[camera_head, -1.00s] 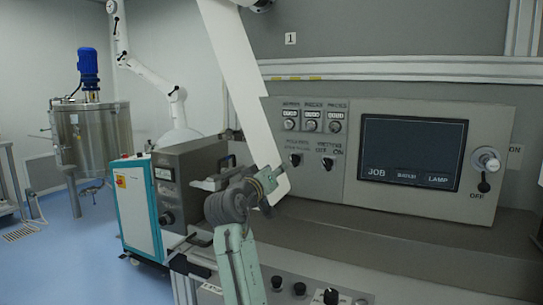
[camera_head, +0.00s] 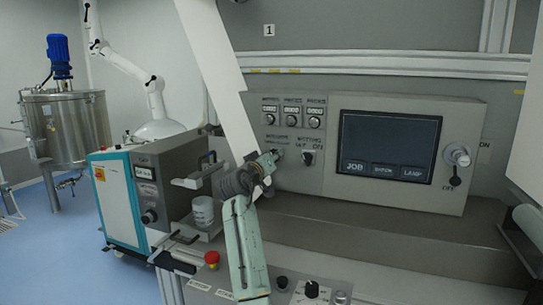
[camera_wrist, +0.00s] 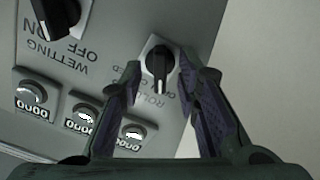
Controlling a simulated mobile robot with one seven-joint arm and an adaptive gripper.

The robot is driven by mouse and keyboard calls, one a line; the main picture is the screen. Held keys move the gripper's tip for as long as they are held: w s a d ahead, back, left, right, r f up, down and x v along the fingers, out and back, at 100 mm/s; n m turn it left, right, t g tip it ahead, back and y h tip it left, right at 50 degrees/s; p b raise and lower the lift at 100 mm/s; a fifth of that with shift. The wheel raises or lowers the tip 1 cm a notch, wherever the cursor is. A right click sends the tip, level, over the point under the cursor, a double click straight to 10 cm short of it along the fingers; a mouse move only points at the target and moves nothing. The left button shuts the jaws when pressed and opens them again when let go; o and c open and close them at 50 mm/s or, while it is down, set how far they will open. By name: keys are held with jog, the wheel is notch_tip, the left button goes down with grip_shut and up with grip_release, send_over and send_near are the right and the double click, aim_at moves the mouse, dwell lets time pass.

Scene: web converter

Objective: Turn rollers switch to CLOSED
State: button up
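In the head view my gripper (camera_head: 270,161) is at the panel's lower left and largely covers the rollers switch.
The black wetting switch (camera_head: 308,158) sits just right of the rollers switch. Several counters with small knobs (camera_head: 291,122) are above. A dark screen (camera_head: 390,145) and a power knob (camera_head: 457,155) lie farther right. A grey ledge (camera_head: 380,225) runs below the panel.

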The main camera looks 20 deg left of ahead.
jog(key=shift+c, duration=0.5)
grip_shut()
